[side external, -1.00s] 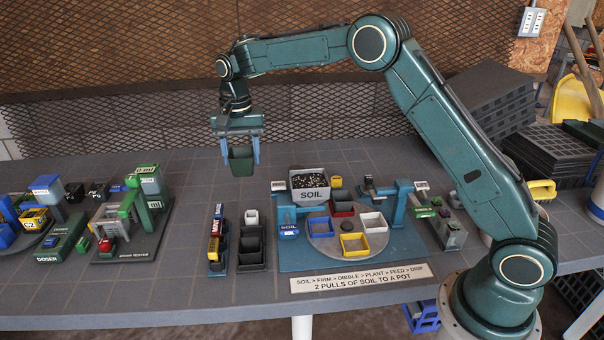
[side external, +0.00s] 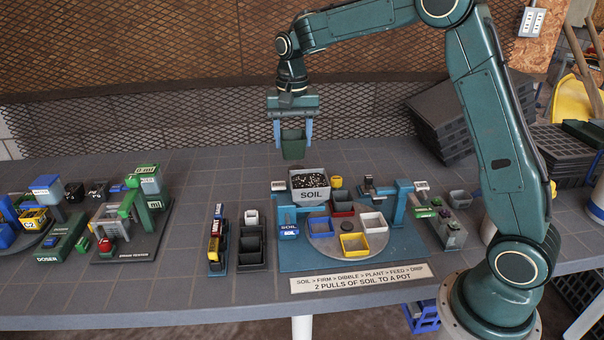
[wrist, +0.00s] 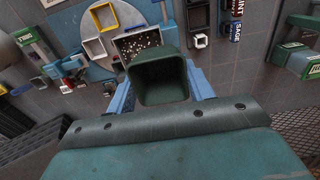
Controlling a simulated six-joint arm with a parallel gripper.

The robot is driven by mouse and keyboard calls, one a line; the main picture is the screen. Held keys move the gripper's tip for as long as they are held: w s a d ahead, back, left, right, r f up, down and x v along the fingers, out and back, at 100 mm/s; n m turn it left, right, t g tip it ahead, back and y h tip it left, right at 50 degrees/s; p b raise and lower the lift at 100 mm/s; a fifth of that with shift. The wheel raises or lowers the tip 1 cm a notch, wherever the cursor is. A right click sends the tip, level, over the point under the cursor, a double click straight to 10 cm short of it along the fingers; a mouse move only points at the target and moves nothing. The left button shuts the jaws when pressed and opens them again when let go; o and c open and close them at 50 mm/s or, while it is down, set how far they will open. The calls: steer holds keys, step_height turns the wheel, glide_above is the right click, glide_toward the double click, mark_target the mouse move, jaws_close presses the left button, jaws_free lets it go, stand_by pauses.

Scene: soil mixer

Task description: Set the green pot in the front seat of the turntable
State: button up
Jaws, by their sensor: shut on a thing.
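My gripper (side external: 293,133) is shut on the green pot (side external: 293,149) and holds it upright in the air, above and behind the soil bin. In the wrist view the green pot (wrist: 161,80) hangs between the blue fingers, and its inside looks empty. The grey turntable (side external: 322,244) sits on a blue base plate at mid table. Coloured square seats or pots stand on it: a yellow one (side external: 354,245) toward the front, a white one (side external: 374,222) at right, a blue one (side external: 320,227) at left and a red one (side external: 342,208) at the back.
The soil bin (side external: 310,184) stands behind the turntable, below my gripper. A blue post station (side external: 405,205) stands right of it. Black trays (side external: 251,247) lie left of the base plate. Other machines (side external: 130,225) fill the far left. A sign (side external: 360,279) lies in front.

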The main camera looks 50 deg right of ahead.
steer(key=s+d+f, duration=0.1)
steer(key=s+d, duration=0.2)
steer(key=s, duration=0.5)
steer(key=s+d, duration=0.3)
steer(key=s, duration=0.4)
step_height(320, 180, down, 18)
steer(key=shift+s, duration=0.35)
steer(key=shift+f, duration=0.15)
steer(key=shift+f, duration=2.75)
steer(key=shift+f, duration=0.45)
steer(key=o, duration=1)
steer(key=shift+o, duration=0.2)
steer(key=shift+r, duration=0.1)
